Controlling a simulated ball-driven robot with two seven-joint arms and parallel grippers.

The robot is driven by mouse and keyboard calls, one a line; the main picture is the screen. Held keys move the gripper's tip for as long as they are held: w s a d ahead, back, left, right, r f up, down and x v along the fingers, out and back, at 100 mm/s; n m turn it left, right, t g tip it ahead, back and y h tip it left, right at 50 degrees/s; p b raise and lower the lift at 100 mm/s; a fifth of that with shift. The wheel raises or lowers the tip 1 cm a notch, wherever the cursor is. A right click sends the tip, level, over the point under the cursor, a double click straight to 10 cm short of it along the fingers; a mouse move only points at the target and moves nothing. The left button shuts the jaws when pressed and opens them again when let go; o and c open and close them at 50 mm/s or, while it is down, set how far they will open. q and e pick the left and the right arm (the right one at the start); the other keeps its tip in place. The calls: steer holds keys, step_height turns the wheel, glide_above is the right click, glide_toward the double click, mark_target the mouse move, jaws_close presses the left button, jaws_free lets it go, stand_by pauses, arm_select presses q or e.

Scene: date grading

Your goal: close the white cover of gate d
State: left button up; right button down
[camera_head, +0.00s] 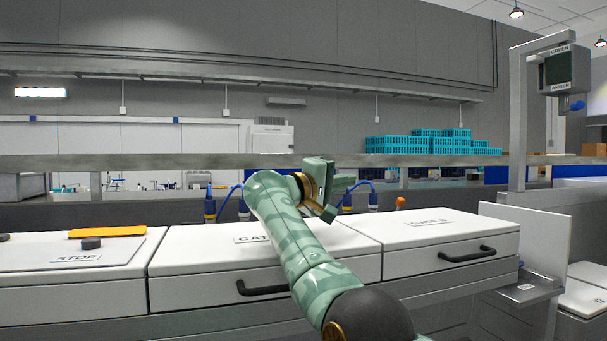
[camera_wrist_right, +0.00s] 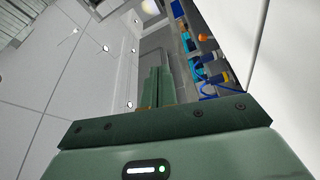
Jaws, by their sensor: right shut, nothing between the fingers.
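Two white covers with black handles on their front faces lie side by side. The right white cover (camera_head: 395,227) has a label that begins with GATE; I cannot read its last letter with certainty. It looks flat and level, with no clear gap under it. The middle white cover (camera_head: 195,255) also lies flat, and my arm hides part of its label. My right gripper (camera_head: 331,187) is above the back edge of these covers, shut and empty, touching neither handle. Its fingers (camera_wrist_right: 155,88) show together in the right wrist view. My left gripper is not in view.
A white top marked STOP (camera_head: 60,257) with an orange plate (camera_head: 107,232) lies at left. An upright pale panel (camera_head: 535,240) stands at right. A grey rail (camera_head: 230,162) and blue connectors run behind the covers. Teal crates (camera_head: 400,145) stand farther back.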

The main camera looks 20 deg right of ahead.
steer(key=v, duration=1.5)
steer(key=shift+a+p, duration=0.2)
steer(key=shift+p, duration=0.1)
steer(key=shift+a, duration=0.1)
